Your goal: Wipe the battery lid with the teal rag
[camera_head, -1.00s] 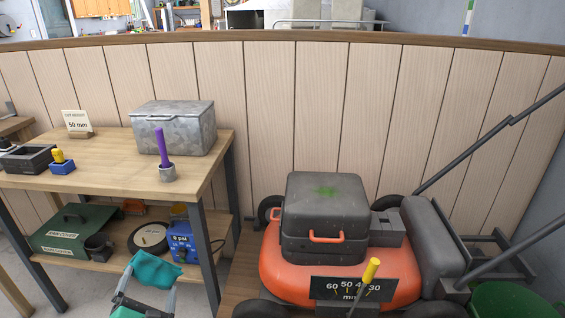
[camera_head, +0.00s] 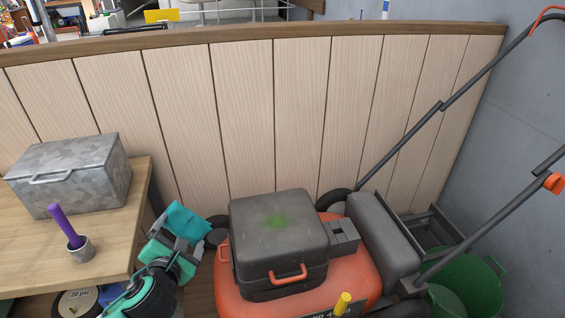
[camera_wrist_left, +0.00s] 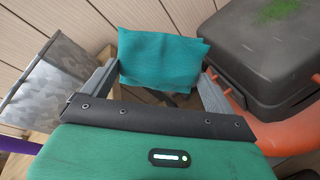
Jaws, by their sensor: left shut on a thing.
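The battery lid (camera_head: 278,222) is the dark grey box top on the orange lawn mower, with a green smudge on it. It also shows at the upper right of the left wrist view (camera_wrist_left: 262,45). My left gripper (camera_head: 186,240) is shut on the teal rag (camera_head: 187,222), which spreads out beyond the fingers. The rag fills the top middle of the left wrist view (camera_wrist_left: 160,60). Gripper and rag are left of the lid, apart from it, between the workbench and the mower. My right gripper is not in view.
The orange mower (camera_head: 350,272) has a handle rising to the right. A panelled wall (camera_head: 240,120) stands behind. A green tub (camera_head: 475,290) is at lower right.

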